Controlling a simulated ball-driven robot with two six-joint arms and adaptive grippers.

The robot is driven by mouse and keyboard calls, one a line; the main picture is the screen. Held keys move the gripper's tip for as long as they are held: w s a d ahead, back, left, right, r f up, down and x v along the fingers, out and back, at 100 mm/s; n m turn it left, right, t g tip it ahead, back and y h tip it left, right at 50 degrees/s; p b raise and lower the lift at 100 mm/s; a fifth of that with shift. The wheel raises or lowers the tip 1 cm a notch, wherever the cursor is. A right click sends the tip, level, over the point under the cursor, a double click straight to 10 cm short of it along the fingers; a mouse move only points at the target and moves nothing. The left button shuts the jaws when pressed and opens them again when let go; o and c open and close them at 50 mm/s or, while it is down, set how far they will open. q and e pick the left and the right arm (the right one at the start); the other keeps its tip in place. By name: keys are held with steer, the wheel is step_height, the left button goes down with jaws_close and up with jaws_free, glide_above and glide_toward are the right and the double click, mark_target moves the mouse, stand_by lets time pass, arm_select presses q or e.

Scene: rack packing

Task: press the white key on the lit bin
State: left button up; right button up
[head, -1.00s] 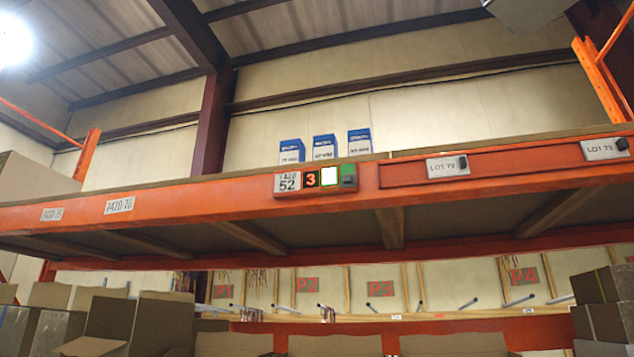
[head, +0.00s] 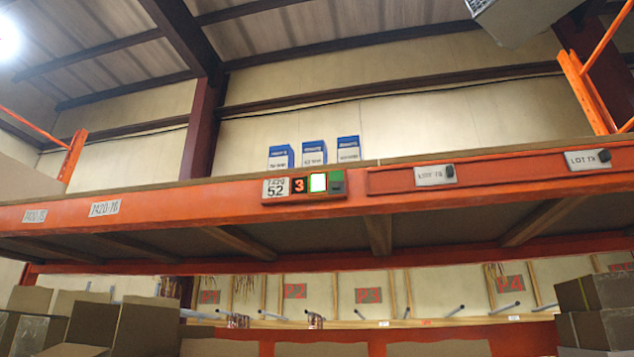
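The lit bin's indicator module (head: 303,187) is mounted on the front of the orange shelf beam, near the picture's middle. It has a label reading 52, a display showing an orange-red 3, a bright white key (head: 318,182) with a green border, and a green part at its right. Several blue-and-white boxes (head: 314,153) stand on the shelf just above and behind the module. Neither of my grippers shows in the head view.
The orange beam (head: 215,203) crosses the whole view. Open cardboard boxes (head: 144,325) stand below left, and stacked boxes (head: 596,312) below right. A grey object (head: 520,18) hangs at the top right.

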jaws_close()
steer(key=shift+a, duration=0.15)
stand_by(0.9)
